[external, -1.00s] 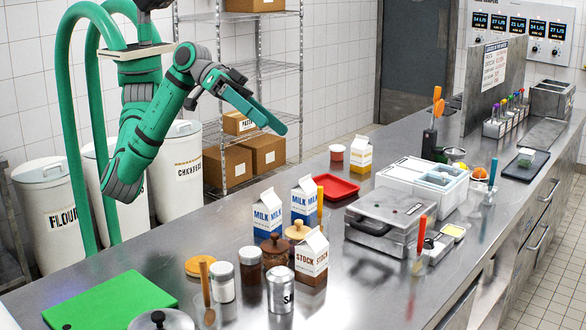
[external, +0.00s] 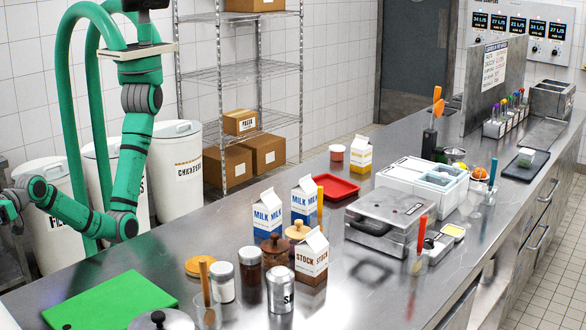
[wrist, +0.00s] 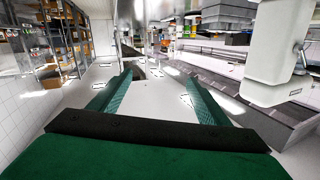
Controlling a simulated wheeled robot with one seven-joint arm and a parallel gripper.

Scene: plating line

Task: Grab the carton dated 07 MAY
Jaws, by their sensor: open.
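Two blue-and-white MILK cartons, one in front (external: 267,213) and one behind it (external: 304,201), stand upright mid-counter in the external view. A brown-and-white STOCK carton (external: 312,259) stands nearer the camera, and a yellow-and-white carton (external: 361,155) stands farther back. No date is readable on any carton. My gripper (wrist: 158,88) shows in the wrist view with its two green fingers apart and nothing between them. In the external view my arm reaches to the left edge, away from the cartons, and the fingers are cut off. I recognise no carton in the wrist view.
Jars, a canister (external: 280,290) and a green board (external: 110,302) occupy the near counter. A red tray (external: 336,187) and a grey metal appliance (external: 388,222) are near the cartons. White bins (external: 178,170) and a wire shelf (external: 240,72) stand behind the counter.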

